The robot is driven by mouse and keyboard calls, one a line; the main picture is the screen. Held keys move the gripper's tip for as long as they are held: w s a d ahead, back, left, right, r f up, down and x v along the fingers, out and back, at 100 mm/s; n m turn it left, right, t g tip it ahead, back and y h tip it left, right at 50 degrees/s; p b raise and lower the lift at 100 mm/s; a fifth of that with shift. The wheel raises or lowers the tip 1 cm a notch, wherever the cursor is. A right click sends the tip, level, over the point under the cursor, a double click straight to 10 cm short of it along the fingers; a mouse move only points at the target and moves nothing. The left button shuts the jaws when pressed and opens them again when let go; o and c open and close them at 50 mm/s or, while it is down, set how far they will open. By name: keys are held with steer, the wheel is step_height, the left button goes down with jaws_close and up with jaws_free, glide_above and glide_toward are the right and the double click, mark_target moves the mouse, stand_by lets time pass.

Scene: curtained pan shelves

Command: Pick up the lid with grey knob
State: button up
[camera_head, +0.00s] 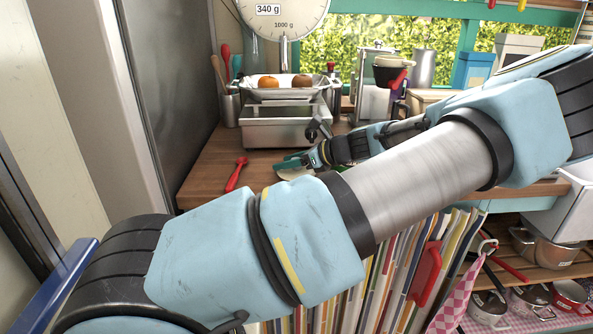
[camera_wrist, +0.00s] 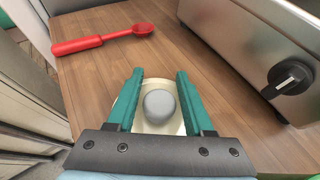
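The lid (camera_wrist: 174,126) is cream-coloured with a round grey knob (camera_wrist: 159,106). It lies on the wooden counter in the wrist view. My gripper (camera_wrist: 159,78) is open, with one teal finger on each side of the knob and gaps between them. The fingers are over the lid; their exact height above it I cannot tell. In the head view my gripper (camera_head: 287,164) is low over the counter, and a pale part of the lid (camera_head: 297,174) shows just below it, partly hidden by my arm.
A red spoon (camera_wrist: 98,40) lies on the counter (camera_wrist: 165,60), left of the lid in the head view. A metal appliance with a black dial (camera_wrist: 290,78) stands close to the right in the wrist view.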

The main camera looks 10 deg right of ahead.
jaws_close()
steer(key=shift+r, duration=0.1)
stand_by(0.4)
